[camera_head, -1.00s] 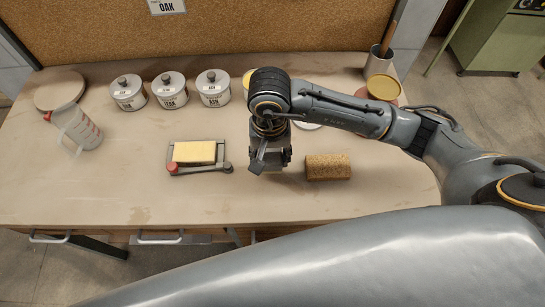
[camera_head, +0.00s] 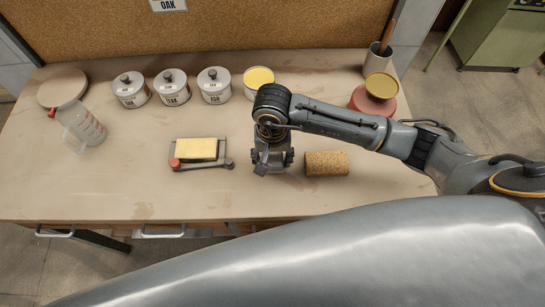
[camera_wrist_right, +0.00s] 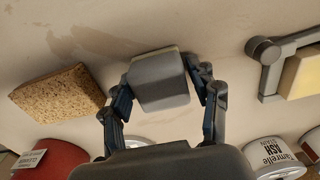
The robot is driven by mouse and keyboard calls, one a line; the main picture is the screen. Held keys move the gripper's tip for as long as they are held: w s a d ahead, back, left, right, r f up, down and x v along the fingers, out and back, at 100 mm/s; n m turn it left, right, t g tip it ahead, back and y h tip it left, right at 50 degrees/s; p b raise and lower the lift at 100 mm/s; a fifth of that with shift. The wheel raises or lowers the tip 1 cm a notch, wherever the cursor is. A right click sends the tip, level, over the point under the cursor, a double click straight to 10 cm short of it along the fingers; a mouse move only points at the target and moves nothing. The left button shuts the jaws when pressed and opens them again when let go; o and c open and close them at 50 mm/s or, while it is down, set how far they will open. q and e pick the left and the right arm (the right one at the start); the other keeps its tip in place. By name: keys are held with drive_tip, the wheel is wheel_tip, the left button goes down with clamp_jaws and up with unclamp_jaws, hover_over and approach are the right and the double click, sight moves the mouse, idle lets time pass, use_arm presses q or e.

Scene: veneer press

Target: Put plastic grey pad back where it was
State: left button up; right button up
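The grey pad (camera_wrist_right: 160,82) is a small rounded block with a pale strip along its far edge in the right wrist view. My right gripper (camera_wrist_right: 163,78) has a finger on either side of it and appears shut on it. In the head view my right gripper (camera_head: 270,160) points down low over the table's front middle, with the pad (camera_head: 261,169) showing small at its tips. Whether the pad's underside touches the table is hidden. My left gripper is out of view.
A cork block (camera_head: 327,163) lies just right of the gripper. A grey holder with a yellow block (camera_head: 196,149) lies to its left. The front-left table is bare.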

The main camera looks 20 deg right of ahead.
sight(273, 157)
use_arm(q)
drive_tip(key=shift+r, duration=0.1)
use_arm(e)
drive_tip(key=shift+o, duration=0.2)
drive_tip(key=shift+r, duration=0.2)
drive_tip(key=shift+w+r, duration=0.1)
drive_tip(key=shift+r, duration=0.25)
use_arm(q)
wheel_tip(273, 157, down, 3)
drive_tip(key=b, duration=0.3)
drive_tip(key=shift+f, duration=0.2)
use_arm(e)
wheel_tip(273, 157, up, 11)
drive_tip(key=shift+r, duration=0.15)
